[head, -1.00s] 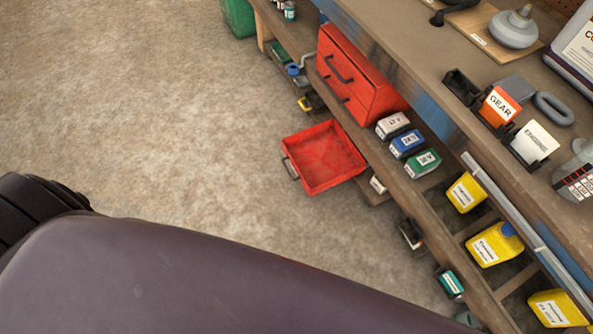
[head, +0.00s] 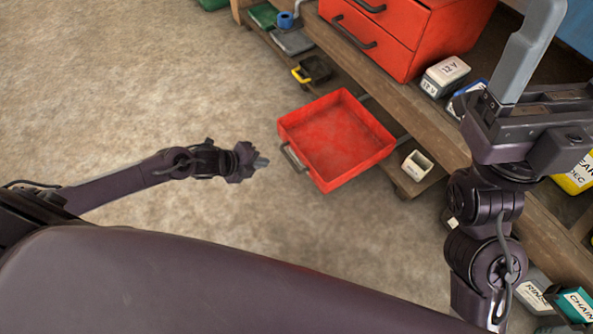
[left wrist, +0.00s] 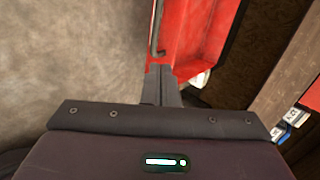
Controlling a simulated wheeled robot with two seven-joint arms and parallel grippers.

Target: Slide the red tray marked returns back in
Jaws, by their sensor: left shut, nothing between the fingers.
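The red tray (head: 335,150) juts out from the lower shelf over the floor and looks empty. Its dark bar handle (head: 293,158) is on its front, left side. No returns label can be read. My left gripper (head: 262,162) is shut and empty, a little left of the handle. In the left wrist view its closed fingers (left wrist: 161,85) overlap the red tray (left wrist: 205,35), with the handle (left wrist: 157,30) just beyond them; contact cannot be told. My right gripper (head: 520,60) rises at the right, in front of the shelves; its fingertips are cut off or unclear.
A red two-drawer cabinet (head: 395,38) stands on the shelf above the tray. A white box (head: 417,165) sits close to the tray's right side. A yellow-handled dark item (head: 312,70) lies behind it. The floor (head: 180,90) at the left is clear.

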